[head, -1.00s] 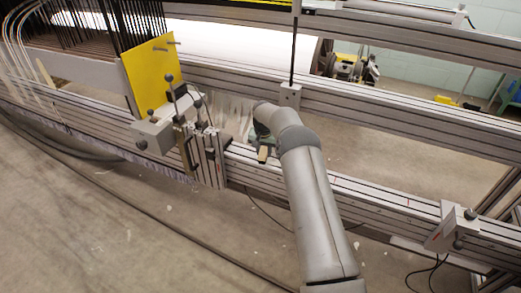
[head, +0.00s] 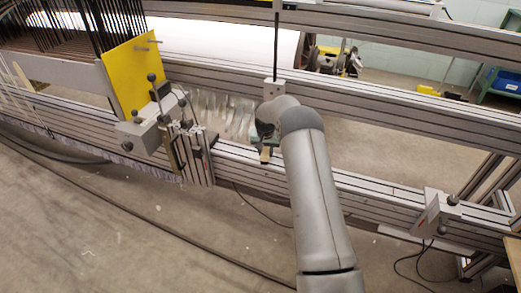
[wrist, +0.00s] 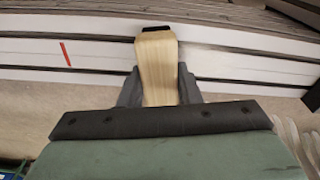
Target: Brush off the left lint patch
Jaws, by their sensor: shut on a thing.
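My gripper (wrist: 159,88) is shut on a pale wooden piece, the brush (wrist: 156,62), which sticks out between the two dark fingers. Its dark end is near or over the pale, grooved beam in the wrist view; I cannot tell if it touches. In the head view the gripper (head: 266,143) is at the front metal beam (head: 345,188), partly hidden by my arm, and the wooden piece shows below it. I cannot make out a lint patch in either view.
A clamp block with black knobs (head: 187,145) and a yellow plate (head: 128,75) stand left of my gripper. A grey box (head: 437,213) sits on the beam at right. A black upright rod (head: 277,45) rises behind. Cables lie on the floor.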

